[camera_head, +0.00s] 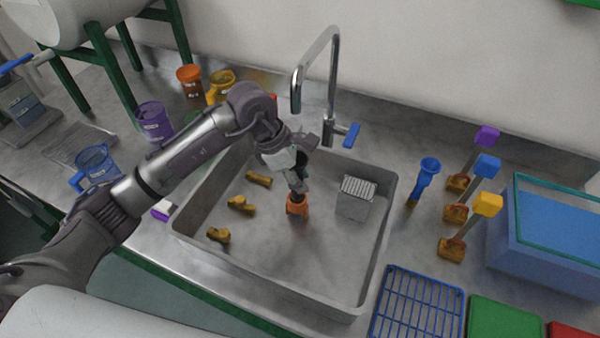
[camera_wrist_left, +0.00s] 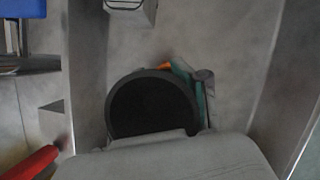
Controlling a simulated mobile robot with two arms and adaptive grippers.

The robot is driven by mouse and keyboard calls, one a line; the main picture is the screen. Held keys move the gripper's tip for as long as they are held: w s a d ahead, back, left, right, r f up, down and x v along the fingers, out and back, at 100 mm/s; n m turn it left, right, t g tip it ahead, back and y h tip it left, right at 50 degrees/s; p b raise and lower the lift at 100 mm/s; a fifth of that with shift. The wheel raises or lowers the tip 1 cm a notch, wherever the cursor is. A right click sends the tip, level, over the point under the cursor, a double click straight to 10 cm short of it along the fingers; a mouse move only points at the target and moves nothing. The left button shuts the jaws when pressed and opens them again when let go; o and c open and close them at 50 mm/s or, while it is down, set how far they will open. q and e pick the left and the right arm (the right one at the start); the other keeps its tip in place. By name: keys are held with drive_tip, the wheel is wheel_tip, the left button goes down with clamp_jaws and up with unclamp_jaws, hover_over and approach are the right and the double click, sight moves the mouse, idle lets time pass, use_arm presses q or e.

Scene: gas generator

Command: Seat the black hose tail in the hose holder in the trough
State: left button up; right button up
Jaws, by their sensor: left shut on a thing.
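My left gripper (camera_head: 297,186) reaches down into the grey trough (camera_head: 335,302) and is shut on a dark part that I take for the black hose tail. In the left wrist view the black hose tail (camera_wrist_left: 152,108) shows as a large black disc with a dark grey rim, beside a finger with a teal pad. In the head view the gripper mostly hides it. An orange holder (camera_head: 297,206) stands on the trough floor directly below the fingertips. A sliver of orange (camera_wrist_left: 166,66) shows behind the disc. I cannot tell whether the tail touches the holder. My right gripper is not in view.
Several brass fittings (camera_head: 240,204) lie at the trough's left. A grey ridged block (camera_head: 354,202) stands at its right. A tap (camera_head: 332,85) rises behind. A blue funnel (camera_head: 424,180) and a blue rack (camera_head: 418,305) are outside to the right. The trough's front floor is clear.

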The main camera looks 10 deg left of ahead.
use_arm(q)
drive_tip(key=shift+f, duration=0.1)
drive_tip(key=shift+f, duration=0.15)
drive_tip(key=o, duration=1.3)
